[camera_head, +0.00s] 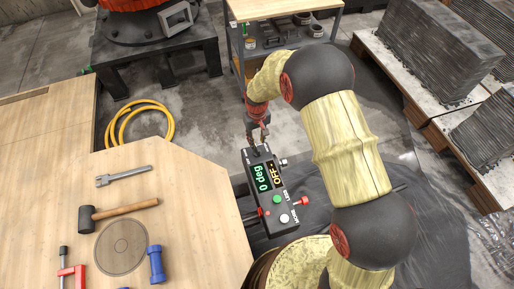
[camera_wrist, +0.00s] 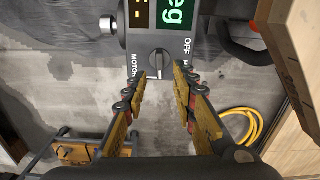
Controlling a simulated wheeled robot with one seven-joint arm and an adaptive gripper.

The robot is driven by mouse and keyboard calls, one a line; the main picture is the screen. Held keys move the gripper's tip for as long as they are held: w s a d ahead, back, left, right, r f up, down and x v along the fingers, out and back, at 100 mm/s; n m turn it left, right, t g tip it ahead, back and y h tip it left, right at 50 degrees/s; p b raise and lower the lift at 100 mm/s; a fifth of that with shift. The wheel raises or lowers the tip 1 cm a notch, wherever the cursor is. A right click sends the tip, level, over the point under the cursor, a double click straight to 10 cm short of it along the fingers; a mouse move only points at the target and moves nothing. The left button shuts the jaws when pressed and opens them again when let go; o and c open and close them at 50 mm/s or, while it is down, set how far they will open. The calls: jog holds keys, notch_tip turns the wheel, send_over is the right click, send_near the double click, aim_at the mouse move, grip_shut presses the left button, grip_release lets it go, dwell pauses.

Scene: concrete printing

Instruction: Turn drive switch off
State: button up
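The dark control box (camera_head: 262,160) stands beside the wooden table, below my gripper (camera_head: 259,132). Its panel has an orange display (camera_head: 276,174) reading "OFF" and a green display (camera_head: 262,178) reading "0 deg". In the wrist view a black rotary switch (camera_wrist: 159,63) sits on the end of the box, with "MOTOR" on its left and "OFF" on its upper right; another label is partly hidden by a finger. Its handle points roughly up and down in the picture. My gripper (camera_wrist: 160,76) is open, its fingertips on either side just below the switch, with no clear contact visible.
A wooden table (camera_head: 200,195) with a mallet (camera_head: 120,212), a clamp and a blue tool lies left. A yellow hose (camera_head: 140,122) is on the floor. A small workbench (camera_head: 250,45) stands behind; pallets of grey slabs (camera_head: 425,45) stand right.

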aim_at(257, 147)
notch_tip(257, 147, down, 7)
jog(key=shift+r+b, duration=0.1)
jog(key=shift+b, duration=0.75)
jog(key=shift+c, duration=1.1)
grip_shut()
